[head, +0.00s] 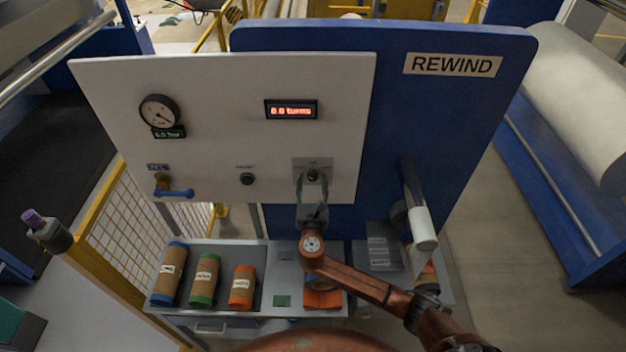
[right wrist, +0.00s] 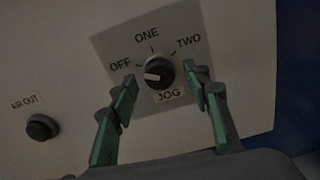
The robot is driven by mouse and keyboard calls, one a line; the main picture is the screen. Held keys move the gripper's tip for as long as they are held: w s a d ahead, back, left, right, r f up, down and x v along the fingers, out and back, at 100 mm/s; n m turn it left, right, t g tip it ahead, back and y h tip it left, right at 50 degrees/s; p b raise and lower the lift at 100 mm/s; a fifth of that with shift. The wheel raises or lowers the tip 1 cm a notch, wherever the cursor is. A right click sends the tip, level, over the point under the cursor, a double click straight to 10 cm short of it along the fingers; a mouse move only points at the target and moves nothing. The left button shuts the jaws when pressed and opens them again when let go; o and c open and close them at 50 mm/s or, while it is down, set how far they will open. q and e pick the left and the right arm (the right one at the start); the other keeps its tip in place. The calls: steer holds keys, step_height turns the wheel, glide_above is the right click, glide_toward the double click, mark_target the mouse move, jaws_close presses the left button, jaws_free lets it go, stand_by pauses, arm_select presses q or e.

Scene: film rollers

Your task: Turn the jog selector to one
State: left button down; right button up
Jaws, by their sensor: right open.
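The jog selector (right wrist: 158,72) is a black round knob on a grey plate marked OFF, ONE and TWO, with a JOG label below it. Its white pointer faces left, on the OFF side. In the head view the selector (head: 312,175) sits low on the right of the white panel. My right gripper (head: 313,181) is in front of it. In the right wrist view its green-padded fingers (right wrist: 163,79) are spread, one on each side of the knob, with a visible gap on both sides. Contact cannot be seen. My left gripper is not in view.
A black button (right wrist: 40,127) is left of the selector. A blue-handled valve (head: 176,192) is further left on the panel (head: 220,100). Below, a tray (head: 262,250) holds several labelled rolls. A white roller (head: 422,229) sticks out at right.

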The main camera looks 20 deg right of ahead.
steer(key=shift+w, duration=0.25)
steer(key=c, duration=1.2)
